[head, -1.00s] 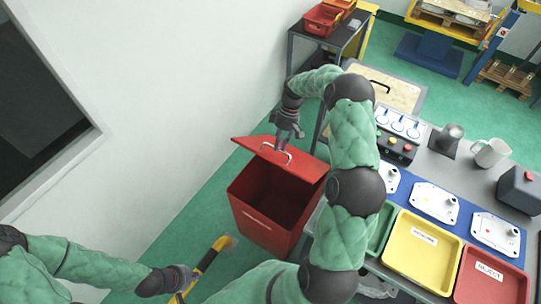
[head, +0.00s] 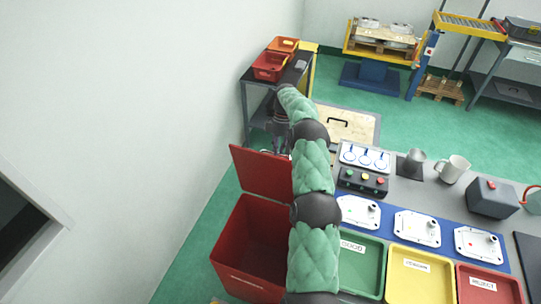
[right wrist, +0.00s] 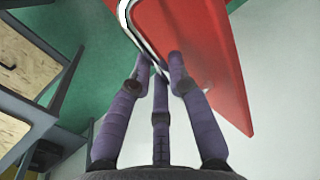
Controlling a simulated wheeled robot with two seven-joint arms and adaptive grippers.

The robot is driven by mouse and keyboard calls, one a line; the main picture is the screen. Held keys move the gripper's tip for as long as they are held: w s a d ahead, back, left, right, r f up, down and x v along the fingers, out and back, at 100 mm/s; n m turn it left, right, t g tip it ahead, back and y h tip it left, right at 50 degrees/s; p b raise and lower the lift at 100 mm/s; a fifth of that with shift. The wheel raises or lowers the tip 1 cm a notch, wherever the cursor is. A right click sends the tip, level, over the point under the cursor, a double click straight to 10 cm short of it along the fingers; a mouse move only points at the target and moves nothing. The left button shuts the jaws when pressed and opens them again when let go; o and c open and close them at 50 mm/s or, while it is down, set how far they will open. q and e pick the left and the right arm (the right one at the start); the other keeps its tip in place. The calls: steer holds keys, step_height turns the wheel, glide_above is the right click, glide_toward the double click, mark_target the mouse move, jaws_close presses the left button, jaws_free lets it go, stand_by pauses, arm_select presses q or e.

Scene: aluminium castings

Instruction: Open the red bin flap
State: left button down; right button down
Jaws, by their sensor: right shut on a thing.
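The red bin (head: 232,262) stands on the floor at the lower middle of the head view, and its dark inside shows. Its red flap (head: 258,172) is raised steeply at the back of the opening. My right gripper (head: 280,146) is behind the flap's upper edge, partly hidden by my own arm. In the right wrist view, my right gripper's fingers (right wrist: 158,70) are closed around the pale metal handle (right wrist: 133,27) on the red flap (right wrist: 205,50). My left gripper is out of view.
The workbench on the right holds green (head: 358,287), yellow (head: 408,292) and red trays. A white wall (head: 130,120) is on the left.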

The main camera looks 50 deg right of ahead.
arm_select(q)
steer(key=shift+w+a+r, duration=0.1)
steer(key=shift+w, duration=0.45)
arm_select(e)
steer(key=shift+w+d+f, duration=0.25)
steer(key=shift+d+f, duration=0.8)
steer(key=shift+d, duration=0.15)
steer(key=c, duration=1.3)
jaws_free()
steer(key=shift+o, duration=0.7)
steer(key=shift+w+d, duration=0.2)
steer(key=shift+d, duration=0.15)
step_height(320, 180, up, 10)
steer(key=shift+r, duration=0.15)
steer(key=shift+a, duration=0.15)
